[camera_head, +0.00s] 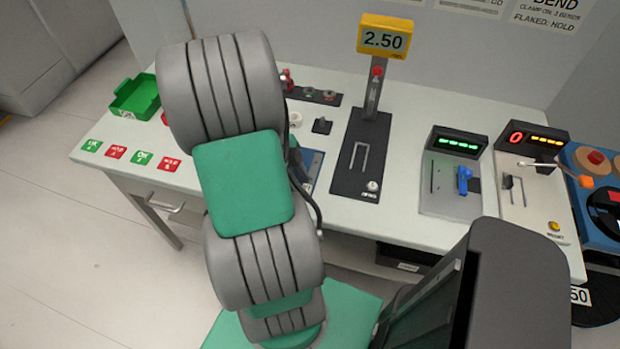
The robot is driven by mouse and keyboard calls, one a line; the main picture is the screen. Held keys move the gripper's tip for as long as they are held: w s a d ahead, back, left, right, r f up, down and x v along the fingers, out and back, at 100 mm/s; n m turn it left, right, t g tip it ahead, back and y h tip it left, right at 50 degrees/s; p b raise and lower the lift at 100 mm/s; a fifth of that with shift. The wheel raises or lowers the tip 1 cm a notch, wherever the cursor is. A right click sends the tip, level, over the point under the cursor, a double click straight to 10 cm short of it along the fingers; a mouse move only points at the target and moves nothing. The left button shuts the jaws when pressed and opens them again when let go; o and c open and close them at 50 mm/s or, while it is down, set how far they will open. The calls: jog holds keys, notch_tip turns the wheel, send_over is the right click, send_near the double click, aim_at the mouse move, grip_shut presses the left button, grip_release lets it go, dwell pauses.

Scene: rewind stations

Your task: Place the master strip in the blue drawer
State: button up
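I cannot make out the master strip in the head view. No blue drawer front shows clearly. A drawer handle (165,206) is on the table's left front side, and its front looks grey-white. A small blue patch (313,165) on the table is partly hidden behind my arm, and I cannot tell what it is. My grey and green arm rises through the left middle of the picture and covers part of the table. My gripper is hidden, so its state does not show.
The white table (410,125) bears a black stand with a yellow 2.50 display (384,39), a box with green lights (458,142), and a box with a red 0 (517,138). A green tray (136,98) is at left, near several red and green labels. Floor at left is clear.

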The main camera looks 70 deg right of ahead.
jog(key=shift+c, duration=0.4)
grip_shut()
